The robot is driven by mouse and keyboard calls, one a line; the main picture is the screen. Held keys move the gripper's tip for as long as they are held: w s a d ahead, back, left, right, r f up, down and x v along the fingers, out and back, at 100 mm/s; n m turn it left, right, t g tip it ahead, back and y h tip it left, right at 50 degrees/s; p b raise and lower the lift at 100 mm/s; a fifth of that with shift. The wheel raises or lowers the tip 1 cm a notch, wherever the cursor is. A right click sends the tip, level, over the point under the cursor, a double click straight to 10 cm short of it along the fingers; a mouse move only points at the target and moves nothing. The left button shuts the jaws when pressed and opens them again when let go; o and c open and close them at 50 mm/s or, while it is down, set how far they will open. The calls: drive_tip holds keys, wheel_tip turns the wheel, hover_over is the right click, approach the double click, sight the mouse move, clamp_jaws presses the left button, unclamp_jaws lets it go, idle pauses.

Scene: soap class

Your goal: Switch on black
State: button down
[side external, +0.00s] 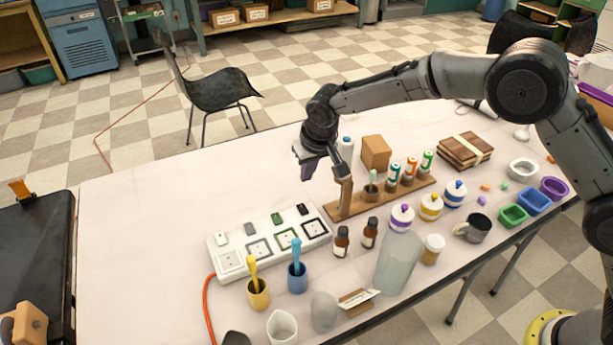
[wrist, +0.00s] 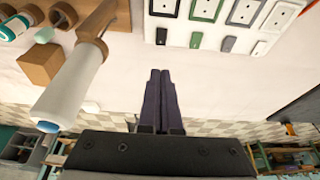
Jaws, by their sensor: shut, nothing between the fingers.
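A white power strip (side external: 268,243) lies on the table with a row of sockets framed in white, grey, green and black. Each socket has a small switch of matching colour behind it. The black switch (side external: 302,209) is at the right end of the row; in the wrist view (wrist: 161,36) it is the leftmost. The green switch (side external: 276,219) is beside it. Whether any switch is on or off is too small to tell. My gripper (side external: 308,173) is shut and empty, raised above the table behind the strip's right end. Its fingers (wrist: 160,75) point toward the strip, apart from it.
A wooden rack (side external: 350,203) with an upright post and several small bottles stands right of the strip. A white bottle (wrist: 68,95) is close beside my gripper. Yellow (side external: 258,294) and blue (side external: 297,279) cups stand in front of the strip. The table left of it is clear.

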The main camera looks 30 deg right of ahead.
sight(300, 205)
drive_tip(key=x, duration=1.1)
drive_tip(key=shift+s+f, duration=0.25)
drive_tip(key=shift+f, duration=0.15)
drive_tip(key=shift+f, duration=0.1)
drive_tip(key=shift+w+f, duration=0.1)
drive_tip(key=shift+f, duration=0.1)
drive_tip(key=shift+s, duration=0.9)
drive_tip(key=shift+r, duration=0.1)
drive_tip(key=v, duration=1.4)
drive_tip(key=shift+w, duration=0.45)
drive_tip(key=shift+r, duration=0.1)
